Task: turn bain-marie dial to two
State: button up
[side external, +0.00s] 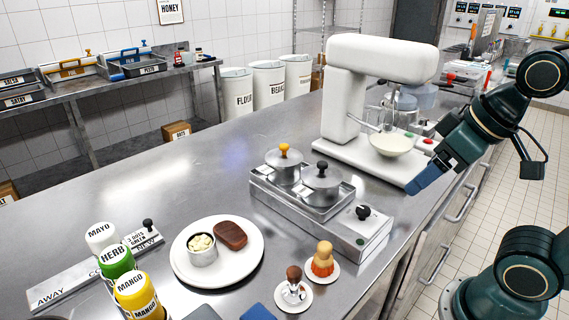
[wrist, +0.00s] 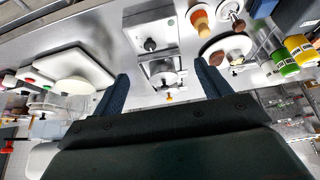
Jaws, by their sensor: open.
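The bain-marie (side external: 300,222) is a low steel unit on the counter with two lidded pots, one with a yellow knob and one with a black knob. Its black dial (side external: 363,212) is on the right end of the top, beside a white mark. Its setting is too small to read. In the wrist view the dial (wrist: 150,45) shows on the unit's pale panel, ahead of the fingers. My gripper (side external: 428,180) is open and empty, raised near the counter's right edge by the mixer, to the right of the dial and apart from it.
A white stand mixer (side external: 375,100) with a bowl stands behind the bain-marie, close to my gripper. In front are a plate (side external: 190,268) with food, two small-saucer items (side external: 322,265) and sauce bottles (side external: 138,295). The counter's left middle (side external: 170,190) is clear.

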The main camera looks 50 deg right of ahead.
jog(key=shift+w, duration=0.15)
jog(key=c, duration=0.3)
jog(key=shift+w+r, duration=0.1)
jog(key=shift+w, duration=0.05)
jog(key=shift+c, duration=0.8)
jog(key=n+g, duration=0.6)
jog(key=n, duration=0.3)
send_over(364, 209)
jog(key=shift+f, duration=0.95)
jog(key=shift+f, duration=0.1)
notch_tip(364, 209, down, 14)
jog(key=shift+r, duration=0.25)
jog(key=shift+c, duration=0.4)
